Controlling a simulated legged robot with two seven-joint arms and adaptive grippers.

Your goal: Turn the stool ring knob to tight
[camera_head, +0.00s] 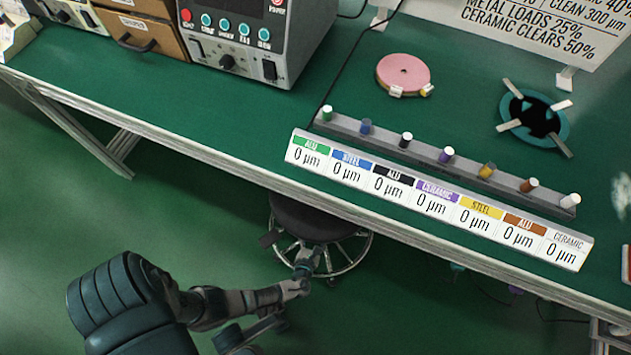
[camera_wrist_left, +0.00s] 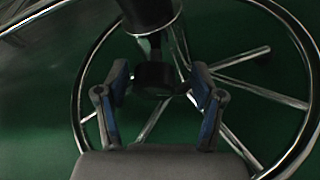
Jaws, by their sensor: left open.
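The stool has a dark round seat (camera_head: 312,219) partly under the bench edge, with a chrome foot ring (camera_head: 357,258) below it. In the left wrist view, the chrome ring (camera_wrist_left: 77,105) and its spokes surround the black stool column (camera_wrist_left: 148,12). A dark knob-like part (camera_wrist_left: 155,78) sits below the column, between the fingertips of my left gripper (camera_wrist_left: 160,82). The gripper is open, one finger on each side of that part, and I see no clear contact. In the head view my left gripper (camera_head: 307,262) is at the stool's ring. The knob's setting cannot be read. My right gripper is out of view.
The green bench (camera_head: 250,125) overhangs the stool. It bears a row of labelled cards (camera_head: 436,207) with small coloured-capped pegs, a pink disc (camera_head: 403,72), a teal ring fixture (camera_head: 552,128) and a control box (camera_head: 240,50). Open green floor (camera_head: 60,215) lies left of the stool.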

